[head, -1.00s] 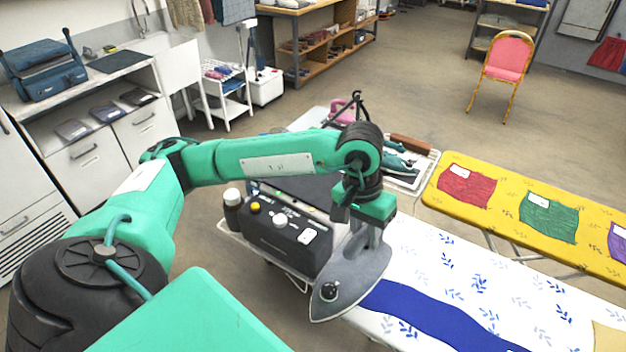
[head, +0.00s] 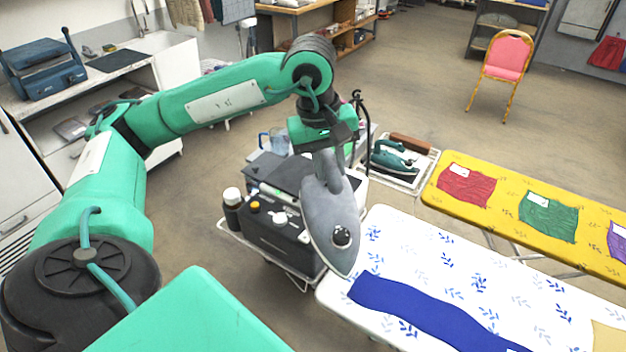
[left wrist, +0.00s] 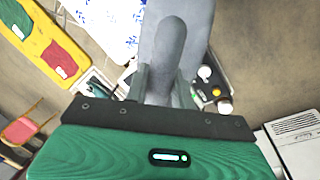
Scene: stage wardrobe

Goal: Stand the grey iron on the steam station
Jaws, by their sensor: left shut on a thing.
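The grey iron (head: 330,222) hangs from my left gripper (head: 326,160) in the head view, tip pointing down, in front of the right part of the steam station. My left gripper is shut on its handle; the handle (left wrist: 172,45) also shows between the fingers in the left wrist view. The steam station (head: 268,232) is a dark box with knobs, on a white stand beside the white ironing board. The iron hides part of its top and right side. I cannot tell the exact gap between iron and station. My right gripper is not in view.
The white ironing board (head: 440,262) with a blue cloth (head: 425,312) lies to the right. A dark bottle (head: 232,210) stands at the station's left. A teal iron (head: 392,160) rests on a rack behind. The yellow board (head: 500,215) holds several coloured cloths.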

